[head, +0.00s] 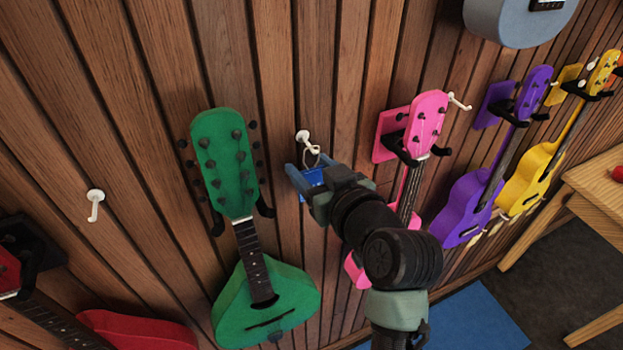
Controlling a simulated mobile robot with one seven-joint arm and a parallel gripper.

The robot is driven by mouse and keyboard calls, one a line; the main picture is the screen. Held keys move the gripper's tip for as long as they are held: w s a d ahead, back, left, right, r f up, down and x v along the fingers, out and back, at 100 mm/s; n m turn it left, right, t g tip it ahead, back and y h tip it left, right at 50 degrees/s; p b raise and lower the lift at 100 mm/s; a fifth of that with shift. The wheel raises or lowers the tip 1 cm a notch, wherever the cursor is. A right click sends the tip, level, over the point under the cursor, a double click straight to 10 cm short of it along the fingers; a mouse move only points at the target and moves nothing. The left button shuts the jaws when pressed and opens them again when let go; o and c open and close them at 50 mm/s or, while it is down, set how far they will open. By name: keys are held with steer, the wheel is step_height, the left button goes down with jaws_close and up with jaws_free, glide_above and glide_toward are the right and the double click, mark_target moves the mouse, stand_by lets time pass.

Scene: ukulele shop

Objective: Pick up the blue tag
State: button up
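The blue tag (314,177) hangs by a ring (312,156) from a white hook (304,138) on the wood-plank wall, between the green and pink instruments. My gripper (309,178) is at the tag, with a finger showing at its left side. The gripper body and wrist hide part of the tag. I cannot tell whether the fingers are closed on it or only around it.
A green instrument (285,290) hangs close to the left of my gripper. A pink ukulele (428,120) hangs to the right, partly behind my arm, with purple (465,205) and yellow (525,180) ones beyond. An empty white hook (95,204) is at left.

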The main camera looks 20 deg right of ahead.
mark_target(318, 156)
steer(key=c, duration=0.7)
steer(key=shift+r+p, duration=0.35)
steer(key=shift+r, duration=0.1)
step_height(318, 156, up, 3)
steer(key=shift+f+p, duration=0.1)
steer(key=shift+p, duration=1.05)
steer(key=shift+s+d+f+b, duration=0.1)
steer(key=shift+s+b, duration=0.15)
steer(key=shift+s, duration=2.75)
steer(key=shift+s+d+r+b, duration=0.1)
steer(key=shift+s+b, duration=0.1)
steer(key=shift+s, duration=2.85)
steer(key=shift+s+d+f+b, duration=0.1)
steer(key=shift+s+b, duration=0.15)
steer(key=shift+s, duration=2.75)
